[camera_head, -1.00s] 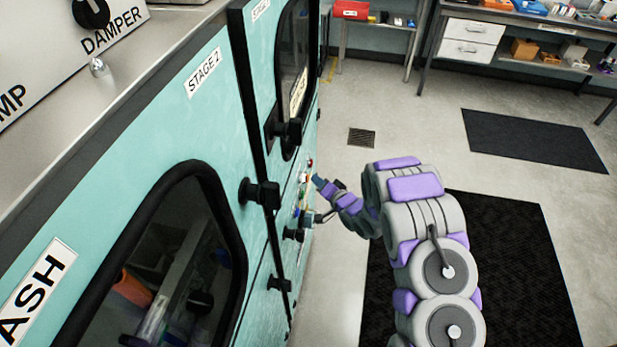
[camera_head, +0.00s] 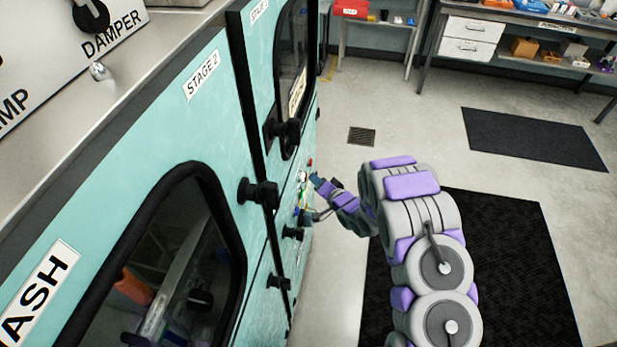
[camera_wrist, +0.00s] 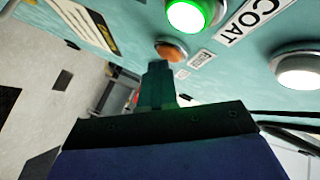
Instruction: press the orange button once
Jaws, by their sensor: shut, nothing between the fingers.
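The orange button (camera_wrist: 171,50) is a round orange dome in a pale ring on the teal panel, at the top middle of the wrist view. My gripper (camera_wrist: 158,68) is shut and empty, and its tip appears just below the orange button in that view. I cannot tell whether the tip touches it. In the head view my gripper (camera_head: 314,178) is beside the teal cabinet's panel of small coloured buttons, and the orange button cannot be made out there.
A lit green button (camera_wrist: 190,14) and a white button (camera_wrist: 298,70) flank the orange one. Black knobs (camera_head: 258,193) stick out from the teal cabinet. The floor to the right has dark mats (camera_head: 533,138) and a drain grate (camera_head: 361,136).

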